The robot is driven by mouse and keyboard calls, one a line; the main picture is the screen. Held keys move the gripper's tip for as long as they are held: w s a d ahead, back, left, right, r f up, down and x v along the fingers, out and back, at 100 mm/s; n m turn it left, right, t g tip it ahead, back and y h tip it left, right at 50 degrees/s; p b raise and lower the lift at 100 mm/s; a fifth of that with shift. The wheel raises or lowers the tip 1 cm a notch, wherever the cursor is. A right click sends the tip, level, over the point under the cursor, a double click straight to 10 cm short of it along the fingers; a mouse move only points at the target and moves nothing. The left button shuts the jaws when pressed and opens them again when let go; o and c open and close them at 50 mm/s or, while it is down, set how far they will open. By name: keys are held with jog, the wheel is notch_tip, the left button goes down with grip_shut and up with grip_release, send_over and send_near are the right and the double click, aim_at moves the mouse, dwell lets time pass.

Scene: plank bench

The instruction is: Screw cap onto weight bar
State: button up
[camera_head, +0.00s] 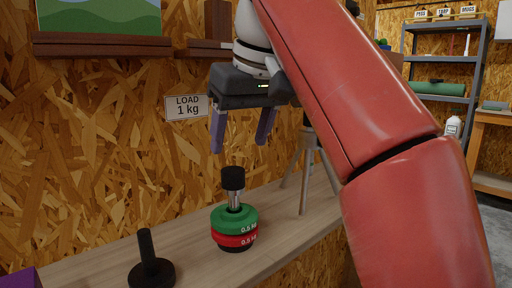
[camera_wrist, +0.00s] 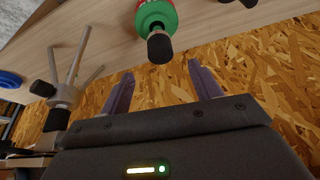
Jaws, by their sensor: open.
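The weight bar (camera_head: 234,199) stands upright on the bench (camera_head: 190,262), with a green disc (camera_head: 234,220) stacked above a red disc (camera_head: 235,240) around it. A black cap (camera_head: 233,178) sits at the top of the bar; whether it is threaded on cannot be told. My gripper (camera_head: 239,146) is above the cap, open and empty, with its two purple fingers pointing down. In the wrist view the cap (camera_wrist: 160,48) lies just beyond the gap between my fingertips (camera_wrist: 160,75), apart from both fingers, and the green disc (camera_wrist: 153,15) shows behind it.
A black post on a round base (camera_head: 151,270) stands at the front left of the bench. A purple object (camera_head: 20,279) is at the lower left corner. A metal tripod (camera_head: 307,160) stands right of the weights. A "LOAD 1 kg" sign (camera_head: 187,107) hangs on the wall.

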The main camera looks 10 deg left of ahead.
aim_at(233, 170)
jog(key=shift+b+x, duration=0.35)
jog(key=shift+x, duration=3.25)
jog(key=c, duration=1.1)
jog(key=shift+s+m+h+p, duration=0.1)
jog(key=shift+m+h+p, duration=0.25)
jog(key=shift+m, duration=0.45)
jog(key=shift+c, duration=0.2)
jog(key=shift+m+t, duration=0.4)
jog(key=shift+m, duration=0.3)
jog(key=shift+a+f+m+h, duration=0.1)
jog(key=shift+m+h, duration=0.55)
jog(key=shift+m, duration=0.75)
